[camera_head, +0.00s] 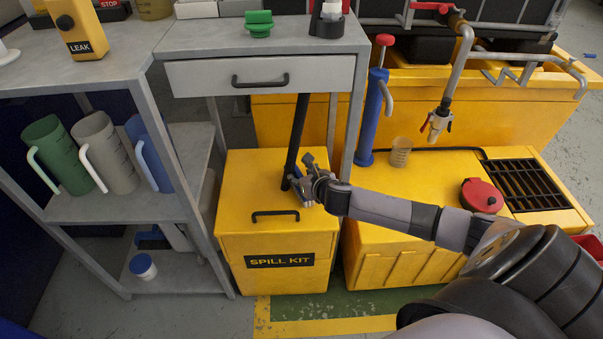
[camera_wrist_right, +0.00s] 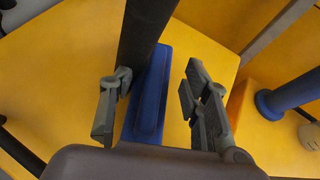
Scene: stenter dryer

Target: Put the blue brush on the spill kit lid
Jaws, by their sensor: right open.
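The blue brush (camera_wrist_right: 152,100) shows in the right wrist view as a long blue block with a dark handle (camera_wrist_right: 145,30) rising from one end. In the head view the dark handle (camera_head: 296,135) stands steeply over the yellow spill kit lid (camera_head: 248,185), and my gripper hides the blue part. The brush appears to rest on the lid (camera_wrist_right: 215,48), though its contact is hidden. My right gripper (camera_head: 302,186) is low over the lid. In the wrist view its fingers (camera_wrist_right: 156,106) are open on either side of the brush, with a gap on the right. My left gripper is out of view.
A grey shelf (camera_head: 90,204) with several jugs is at left.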

